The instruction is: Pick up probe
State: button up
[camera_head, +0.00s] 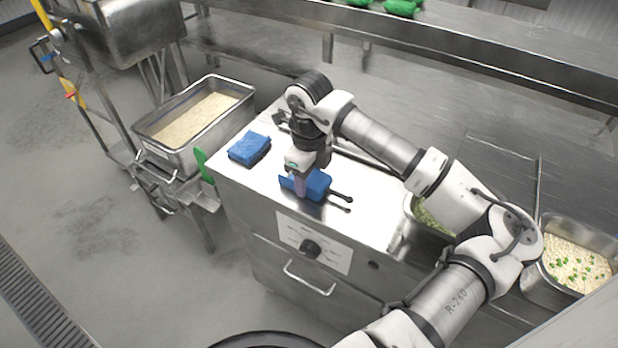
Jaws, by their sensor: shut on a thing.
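My gripper (300,180) points down over the near part of the steel cabinet top (352,208). It is shut on the probe, whose outline is hard to make out at this size. A slender pale purple piece shows at the gripper's tip; I cannot tell whether it is the probe or a finger. Right behind and beside the tip is a blue block-like item (318,184), partly hidden by the gripper. Two thin black rods with rounded ends (342,201) stick out to its right. I cannot tell whether the gripper's tip touches the blue item.
A folded blue cloth or sponge (249,148) lies left of my gripper. A deep steel pan of rice (160,156) stands on a cart further left. A pan of rice with green bits (553,222) is at far right. A pan of green food (408,205) is partly behind my arm.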

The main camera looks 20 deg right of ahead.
notch_tip(320, 180, up, 26)
jog(key=shift+p, duration=0.4)
dwell(0.3)
jog(key=shift+f, duration=0.15)
